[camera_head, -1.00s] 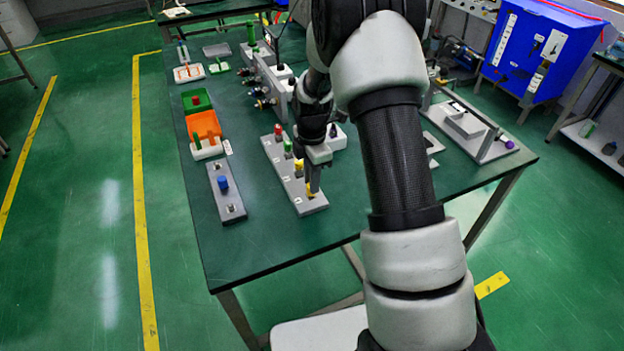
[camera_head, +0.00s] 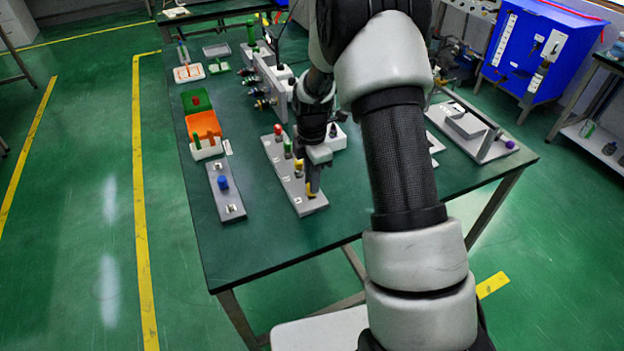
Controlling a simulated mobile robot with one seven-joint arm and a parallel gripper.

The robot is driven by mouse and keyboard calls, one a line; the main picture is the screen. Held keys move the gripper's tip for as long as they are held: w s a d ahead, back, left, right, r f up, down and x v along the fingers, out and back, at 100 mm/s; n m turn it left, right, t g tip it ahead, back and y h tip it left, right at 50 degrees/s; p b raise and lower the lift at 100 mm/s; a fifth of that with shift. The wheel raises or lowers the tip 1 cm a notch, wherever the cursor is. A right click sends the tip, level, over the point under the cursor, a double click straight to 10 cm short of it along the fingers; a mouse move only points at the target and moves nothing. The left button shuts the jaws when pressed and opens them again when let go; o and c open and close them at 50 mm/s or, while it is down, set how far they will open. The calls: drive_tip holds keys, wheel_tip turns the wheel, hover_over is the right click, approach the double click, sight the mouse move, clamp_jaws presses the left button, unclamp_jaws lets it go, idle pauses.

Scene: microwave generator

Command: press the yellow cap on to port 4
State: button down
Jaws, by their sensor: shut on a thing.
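A grey port strip (camera_head: 281,165) lies on the green table. A red cap (camera_head: 278,130) and a green cap (camera_head: 288,146) stand on its far part. A yellow cap (camera_head: 298,166) stands nearer, beside my gripper. My gripper (camera_head: 313,190) points down over the near end of the strip. It is shut on a second yellow piece (camera_head: 309,191), the yellow cap, of which only a little shows between the fingers. The port under it is hidden, so I cannot tell whether the cap is seated.
A grey plate with a blue cap (camera_head: 223,183) lies to the left. Green and orange bins (camera_head: 203,126) stand behind it. A grey fixture with several connectors (camera_head: 270,85) stands at the back. A grey stand with a purple knob (camera_head: 509,145) is at the right. The table's near part is clear.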

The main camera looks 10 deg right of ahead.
drive_tip(key=shift+f+b, duration=0.35)
drive_tip(key=shift+f, duration=0.2)
drive_tip(key=c, duration=1.5)
unclamp_jaws()
drive_tip(key=shift+c, duration=0.2)
drive_tip(key=shift+r, duration=0.15)
wheel_tip(320, 180, up, 17)
drive_tip(key=p, duration=0.1)
drive_tip(key=shift+r, duration=0.1)
